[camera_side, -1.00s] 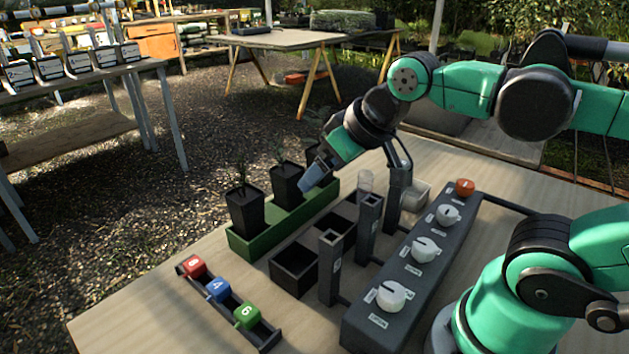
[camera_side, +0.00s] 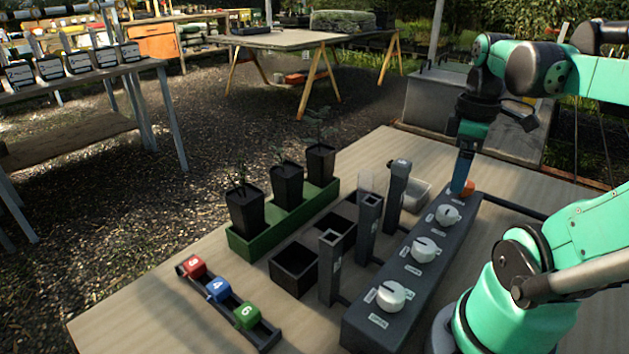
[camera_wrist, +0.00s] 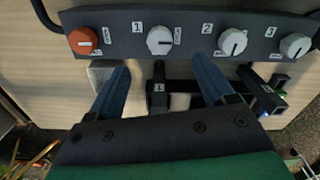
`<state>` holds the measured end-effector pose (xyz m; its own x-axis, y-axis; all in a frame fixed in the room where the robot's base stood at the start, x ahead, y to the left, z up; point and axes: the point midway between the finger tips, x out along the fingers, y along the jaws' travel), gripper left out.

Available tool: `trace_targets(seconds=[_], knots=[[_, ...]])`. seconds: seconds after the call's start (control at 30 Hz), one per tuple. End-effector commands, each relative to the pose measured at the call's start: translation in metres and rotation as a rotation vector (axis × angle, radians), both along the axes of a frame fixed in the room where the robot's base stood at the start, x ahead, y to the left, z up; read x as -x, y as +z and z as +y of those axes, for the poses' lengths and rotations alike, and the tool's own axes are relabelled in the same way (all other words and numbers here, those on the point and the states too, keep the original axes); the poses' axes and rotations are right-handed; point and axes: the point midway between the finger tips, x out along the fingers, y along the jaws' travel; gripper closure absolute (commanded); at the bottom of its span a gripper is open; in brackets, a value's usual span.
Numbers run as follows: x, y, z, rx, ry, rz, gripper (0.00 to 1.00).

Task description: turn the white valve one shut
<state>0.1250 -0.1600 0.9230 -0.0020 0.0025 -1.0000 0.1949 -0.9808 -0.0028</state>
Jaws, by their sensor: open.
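White valve one (camera_side: 447,214) is the round white knob closest to the orange knob (camera_side: 464,187) on the dark manifold box (camera_side: 400,285). In the wrist view valve one (camera_wrist: 160,40) sits just right of the plate marked 1 (camera_wrist: 137,27), and its dark pointer line lies roughly sideways, towards the right. My gripper (camera_side: 461,190) points down at the far end of the box, by the orange knob and close to valve one. In the wrist view my gripper (camera_wrist: 160,68) has two blue fingers spread apart with nothing between them, just below valve one.
Two more white knobs (camera_side: 425,249) (camera_side: 391,295) follow along the box. Dark upright tube holders (camera_side: 369,228) stand to its left, with a clear tray (camera_side: 416,195) behind. A green planter (camera_side: 250,250) and a rack of coloured blocks (camera_side: 219,290) are further left.

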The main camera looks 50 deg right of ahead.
Motion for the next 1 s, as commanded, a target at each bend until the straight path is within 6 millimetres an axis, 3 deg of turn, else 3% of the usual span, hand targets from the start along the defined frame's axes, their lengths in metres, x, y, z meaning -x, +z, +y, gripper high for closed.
trace_targets(seconds=[0.7, 1.0], knots=[[-0.001, -0.065, -0.001, 0.004, -0.001, -0.002, 0.24], [0.000, -0.073, 0.000, 0.004, -0.001, -0.002, 0.24]])
